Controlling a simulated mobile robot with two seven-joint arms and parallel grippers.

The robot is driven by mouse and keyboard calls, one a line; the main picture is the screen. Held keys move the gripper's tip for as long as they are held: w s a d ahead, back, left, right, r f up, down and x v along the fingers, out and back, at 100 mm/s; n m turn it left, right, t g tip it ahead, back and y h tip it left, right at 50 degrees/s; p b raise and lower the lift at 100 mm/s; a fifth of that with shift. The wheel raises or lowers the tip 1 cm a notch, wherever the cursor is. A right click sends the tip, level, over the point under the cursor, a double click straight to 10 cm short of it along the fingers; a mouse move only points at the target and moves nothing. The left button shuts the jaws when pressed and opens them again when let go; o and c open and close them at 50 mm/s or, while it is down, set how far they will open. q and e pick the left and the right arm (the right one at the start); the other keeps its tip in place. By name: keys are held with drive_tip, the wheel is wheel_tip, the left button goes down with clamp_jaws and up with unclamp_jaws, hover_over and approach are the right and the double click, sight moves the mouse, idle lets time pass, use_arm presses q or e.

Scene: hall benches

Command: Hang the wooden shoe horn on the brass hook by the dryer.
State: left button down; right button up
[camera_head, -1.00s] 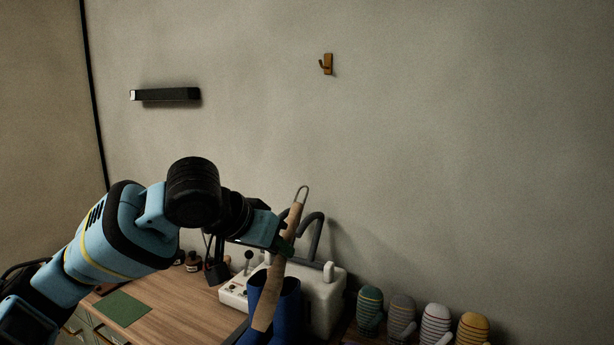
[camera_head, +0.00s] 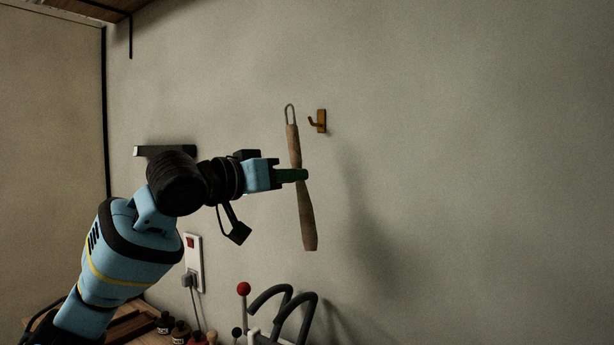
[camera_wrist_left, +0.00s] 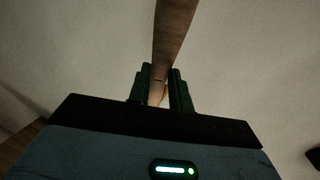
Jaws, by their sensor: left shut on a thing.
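The wooden shoe horn (camera_head: 307,222) hangs nearly upright in my left gripper (camera_head: 298,175), its wire loop at the top. The gripper is shut on its middle. The brass hook (camera_head: 320,121) is on the wall, just right of the loop in the head view; the loop and hook appear apart. In the left wrist view the shoe horn (camera_wrist_left: 174,35) stands between the two dark fingers (camera_wrist_left: 163,88). The dryer's grey tubes (camera_head: 292,312) show at the bottom of the head view, below the shoe horn. My right gripper is not in view.
A dark bar (camera_head: 165,151) is on the wall behind my left arm. A socket with a plug (camera_head: 192,265) and a red-knobbed lever (camera_head: 243,289) are lower down. Small bottles (camera_head: 180,331) stand on the bench. The wall right of the hook is clear.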

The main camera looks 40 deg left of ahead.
use_arm(q)
drive_tip(key=shift+w+a+f, duration=0.2)
drive_tip(key=shift+w+f, duration=0.15)
drive_tip(key=shift+w, duration=1.25)
drive_tip(key=shift+w+a+f, duration=0.15)
drive_tip(key=shift+w+f, duration=0.2)
drive_tip(key=shift+w, duration=1.2)
drive_tip(key=shift+w+a+f, duration=0.2)
drive_tip(key=shift+w+f, duration=0.15)
drive_tip(key=shift+w, duration=1.25)
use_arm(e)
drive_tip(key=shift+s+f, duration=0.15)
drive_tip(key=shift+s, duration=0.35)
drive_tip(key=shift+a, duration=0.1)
use_arm(q)
drive_tip(key=c, duration=1.2)
unclamp_jaws()
